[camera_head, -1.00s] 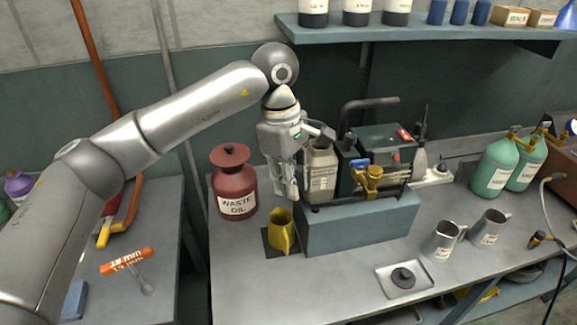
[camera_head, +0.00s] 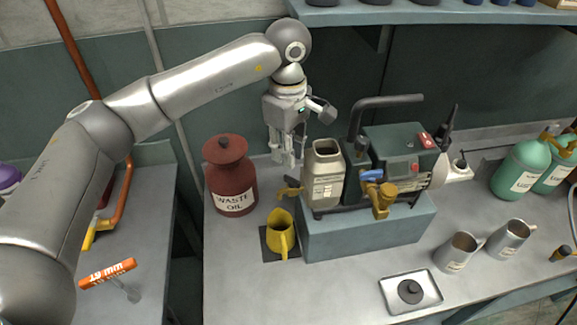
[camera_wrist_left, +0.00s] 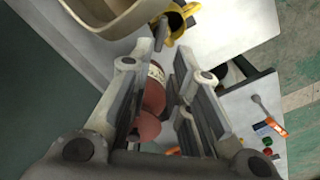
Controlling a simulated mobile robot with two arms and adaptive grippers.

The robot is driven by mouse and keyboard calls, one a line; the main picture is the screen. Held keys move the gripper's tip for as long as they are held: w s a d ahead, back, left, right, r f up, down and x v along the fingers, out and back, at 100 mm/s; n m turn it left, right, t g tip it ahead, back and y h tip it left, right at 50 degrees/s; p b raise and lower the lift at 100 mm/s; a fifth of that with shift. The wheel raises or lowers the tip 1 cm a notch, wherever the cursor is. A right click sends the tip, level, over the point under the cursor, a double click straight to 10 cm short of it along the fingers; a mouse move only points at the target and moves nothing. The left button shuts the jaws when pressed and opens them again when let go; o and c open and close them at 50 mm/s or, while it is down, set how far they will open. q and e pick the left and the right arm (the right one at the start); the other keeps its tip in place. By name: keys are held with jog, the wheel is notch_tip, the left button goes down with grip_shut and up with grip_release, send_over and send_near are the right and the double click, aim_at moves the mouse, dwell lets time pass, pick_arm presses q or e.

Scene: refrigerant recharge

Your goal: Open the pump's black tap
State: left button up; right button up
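The green pump (camera_head: 398,150) stands on a blue-grey block, with an open-topped pale reservoir (camera_head: 325,180) at its left end. A brass tap (camera_head: 290,190) sticks out left from the reservoir's foot, above a yellow jug (camera_head: 281,236). I cannot make out a clearly black handle on it; a dark lever (camera_wrist_left: 161,34) shows by the brass in the left wrist view. A blue-handled brass valve (camera_head: 381,195) is at the pump's front. My left gripper (camera_head: 284,162) points down just left of the reservoir, above the tap. Its fingers (camera_wrist_left: 168,75) are apart and empty. My right gripper is out of view.
A red waste oil can (camera_head: 232,180) stands close left of my left gripper. Two metal jugs (camera_head: 458,252) and a tray (camera_head: 420,302) with a black cap are at the right. A shelf (camera_head: 430,15) overhangs the back.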

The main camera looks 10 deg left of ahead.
aim_at(288, 176)
pick_arm(q)
notch_tip(288, 176, down, 3)
jog(key=shift+s+f+p, duration=0.1)
jog(key=shift+f+p, duration=0.05)
jog(key=shift+p, duration=0.4)
jog(key=f, duration=0.2)
jog(key=f+p, duration=0.1)
jog(key=shift+w+f, duration=0.25)
jog(key=shift+s+f, duration=0.1)
jog(key=shift+f, duration=0.15)
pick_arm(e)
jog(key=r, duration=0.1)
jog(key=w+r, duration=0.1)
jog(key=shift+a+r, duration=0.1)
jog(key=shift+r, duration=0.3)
pick_arm(q)
grip_shut()
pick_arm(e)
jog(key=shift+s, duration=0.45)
